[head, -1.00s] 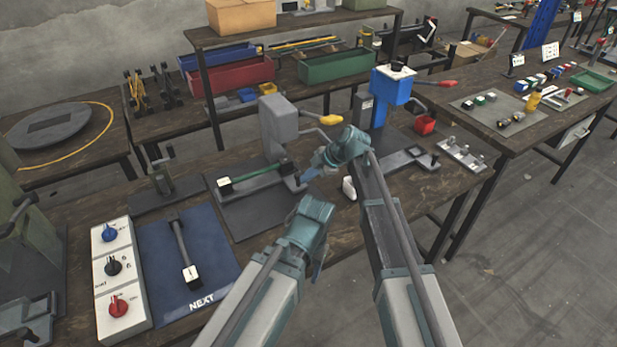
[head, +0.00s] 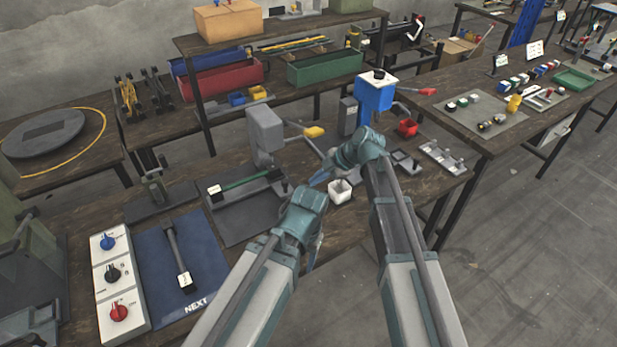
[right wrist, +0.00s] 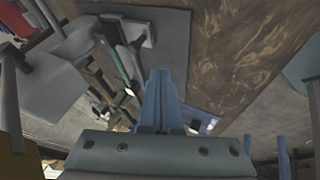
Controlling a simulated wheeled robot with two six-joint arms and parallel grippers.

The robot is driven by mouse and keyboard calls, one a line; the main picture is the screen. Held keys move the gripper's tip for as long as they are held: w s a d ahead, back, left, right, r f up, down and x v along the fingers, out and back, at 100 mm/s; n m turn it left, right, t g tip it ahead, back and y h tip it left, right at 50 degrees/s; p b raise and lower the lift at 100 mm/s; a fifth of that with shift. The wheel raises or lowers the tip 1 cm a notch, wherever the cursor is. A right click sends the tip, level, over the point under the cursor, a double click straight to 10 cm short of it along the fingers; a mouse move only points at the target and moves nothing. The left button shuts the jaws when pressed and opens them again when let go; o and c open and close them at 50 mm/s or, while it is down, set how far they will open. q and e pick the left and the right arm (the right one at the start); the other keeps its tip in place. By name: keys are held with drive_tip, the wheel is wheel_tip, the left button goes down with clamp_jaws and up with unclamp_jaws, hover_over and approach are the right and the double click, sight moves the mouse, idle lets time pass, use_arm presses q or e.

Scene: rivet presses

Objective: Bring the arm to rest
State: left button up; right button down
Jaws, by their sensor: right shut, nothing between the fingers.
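My right arm reaches in from the right in the head view. Its gripper (head: 320,178) is shut and empty, above the bench between the grey press (head: 265,135) and a small white cup (head: 340,191). In the right wrist view its blue fingers (right wrist: 161,98) lie together over the bench, with nothing between them. My left arm reaches in from the bottom, low over the bench's front edge.
The grey press has a yellow-handled lever (head: 314,132) and a green bar (head: 245,184) on its base. A blue press (head: 375,97) stands behind my right wrist. A blue NEXT mat (head: 208,262) with a dark bar and a three-knob panel (head: 132,310) are at left. Floor at right is clear.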

drive_tip(key=shift+d+r, duration=0.15)
drive_tip(key=shift+d, duration=0.05)
drive_tip(key=s+d+f+m+g+h, duration=0.15)
drive_tip(key=s+d+m+h, duration=0.25)
drive_tip(key=s+d+m, duration=0.7)
drive_tip(key=s+d+f+m+h, duration=0.3)
drive_tip(key=s+d+m, duration=0.55)
drive_tip(key=m, duration=0.35)
drive_tip(key=s+a+n+h, duration=0.1)
drive_tip(key=s+a+n, duration=0.2)
drive_tip(key=a, duration=0.7)
drive_tip(key=shift+s+a+r+g, duration=0.2)
drive_tip(key=shift+s+g, duration=0.15)
drive_tip(key=shift+s, duration=0.8)
